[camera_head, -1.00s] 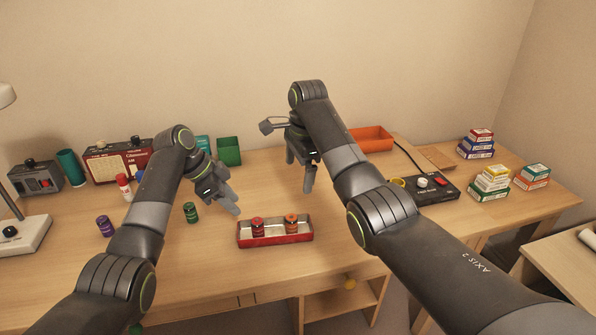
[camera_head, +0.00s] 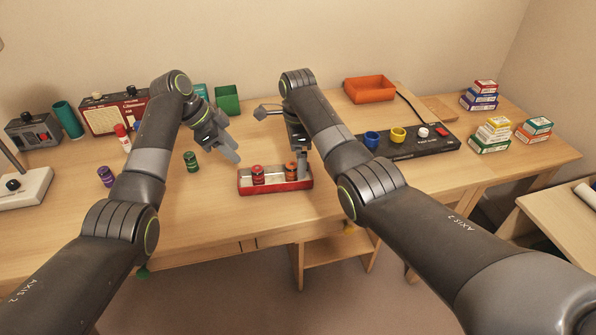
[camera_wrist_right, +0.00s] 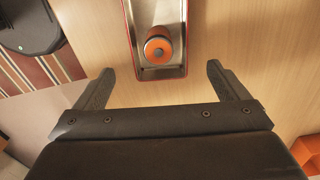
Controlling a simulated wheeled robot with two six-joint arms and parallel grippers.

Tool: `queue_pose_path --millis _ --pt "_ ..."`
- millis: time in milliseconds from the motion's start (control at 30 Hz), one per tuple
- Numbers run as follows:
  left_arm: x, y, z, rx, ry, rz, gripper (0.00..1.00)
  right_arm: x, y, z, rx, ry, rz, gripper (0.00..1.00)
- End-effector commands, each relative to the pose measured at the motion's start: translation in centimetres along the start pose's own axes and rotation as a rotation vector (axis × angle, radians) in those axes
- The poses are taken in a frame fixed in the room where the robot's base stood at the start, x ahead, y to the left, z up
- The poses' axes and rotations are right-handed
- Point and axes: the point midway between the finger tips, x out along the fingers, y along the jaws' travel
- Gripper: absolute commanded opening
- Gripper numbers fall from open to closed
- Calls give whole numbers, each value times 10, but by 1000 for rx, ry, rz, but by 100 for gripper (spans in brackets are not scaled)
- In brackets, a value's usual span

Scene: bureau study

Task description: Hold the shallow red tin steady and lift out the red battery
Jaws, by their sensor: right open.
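The shallow red tin (camera_head: 275,187) lies on the desk near its front edge, with a grey inside. The red battery (camera_head: 258,175) stands in its left part and an orange battery (camera_head: 290,171) in its right part. My right gripper (camera_head: 303,165) is open at the tin's right end. In the right wrist view its two fingers (camera_wrist_right: 160,80) are apart, one either side of the tin's end (camera_wrist_right: 160,72), with the orange-topped battery (camera_wrist_right: 157,48) just beyond. My left gripper (camera_head: 228,150) hangs above and left of the tin, apart from it; its opening is unclear.
A green battery (camera_head: 191,161) and a purple one (camera_head: 106,176) stand on the desk to the left. A black panel with cups (camera_head: 415,148) lies right of my right arm. An orange tray (camera_head: 370,89) and green box (camera_head: 227,99) stand behind.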

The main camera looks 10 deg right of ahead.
Motion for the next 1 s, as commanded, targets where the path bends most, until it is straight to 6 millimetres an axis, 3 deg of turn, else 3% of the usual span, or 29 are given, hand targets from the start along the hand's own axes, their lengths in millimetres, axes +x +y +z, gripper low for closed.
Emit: queue_pose_path --millis 200,333,800,1000 --pt "0 0 0 0 0 0 36 41 1 0 0 0 3 94" --pt "0 0 0 0 0 0 36 55 0 0 1 0 2 94" --pt "0 0 0 0 0 0 36 66 0 0 0 0 -1 94" --pt "0 0 0 0 0 0 36 66 0 0 0 0 -1 67"
